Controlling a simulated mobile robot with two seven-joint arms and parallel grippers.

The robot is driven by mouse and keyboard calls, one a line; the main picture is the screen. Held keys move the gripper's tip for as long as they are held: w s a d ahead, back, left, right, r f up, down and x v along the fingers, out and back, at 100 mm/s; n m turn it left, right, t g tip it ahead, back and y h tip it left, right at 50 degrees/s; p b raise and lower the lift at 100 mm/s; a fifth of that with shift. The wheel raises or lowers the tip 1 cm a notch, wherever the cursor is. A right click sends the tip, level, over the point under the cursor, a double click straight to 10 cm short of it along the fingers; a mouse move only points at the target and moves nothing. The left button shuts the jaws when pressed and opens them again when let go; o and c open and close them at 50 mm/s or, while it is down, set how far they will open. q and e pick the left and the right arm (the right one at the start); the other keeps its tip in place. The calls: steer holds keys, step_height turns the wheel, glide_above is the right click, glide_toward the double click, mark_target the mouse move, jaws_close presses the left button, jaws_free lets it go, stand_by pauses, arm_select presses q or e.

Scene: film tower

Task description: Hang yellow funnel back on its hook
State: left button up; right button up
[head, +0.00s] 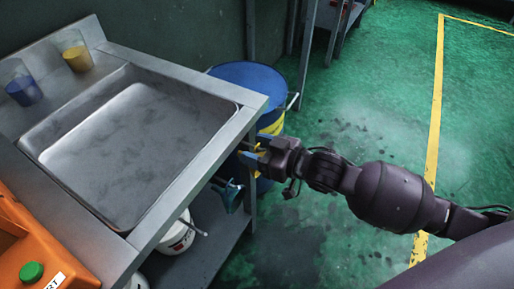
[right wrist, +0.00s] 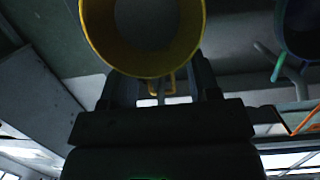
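The yellow funnel (right wrist: 190,35) shows as a wide yellow ring at the top of the right wrist view, with a small yellow loop below it between my fingers. My right gripper (right wrist: 163,80) has its fingers spread, one on each side of that loop, with a visible gap. In the head view my right gripper (head: 256,150) is beside the steel table's right edge, with bits of yellow at its fingertips. The funnel is mostly hidden there. I cannot make out its hook. My left gripper is not in view.
The steel table (head: 185,75) holds a sunken tray, two beakers (head: 76,52) and an orange box (head: 35,250). A blue funnel (head: 231,196) hangs below its edge. A blue barrel (head: 248,76) stands behind. White buckets (head: 178,238) are underneath. Green floor at right is clear.

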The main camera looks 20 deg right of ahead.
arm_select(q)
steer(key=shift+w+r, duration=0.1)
arm_select(e)
steer(key=shift+s, duration=0.1)
steer(key=shift+s+d+r, duration=0.1)
steer(key=shift+s+d, duration=0.1)
arm_select(q)
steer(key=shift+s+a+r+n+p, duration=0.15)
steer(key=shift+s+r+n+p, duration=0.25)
steer(key=shift+p, duration=0.85)
arm_select(e)
steer(key=v, duration=1)
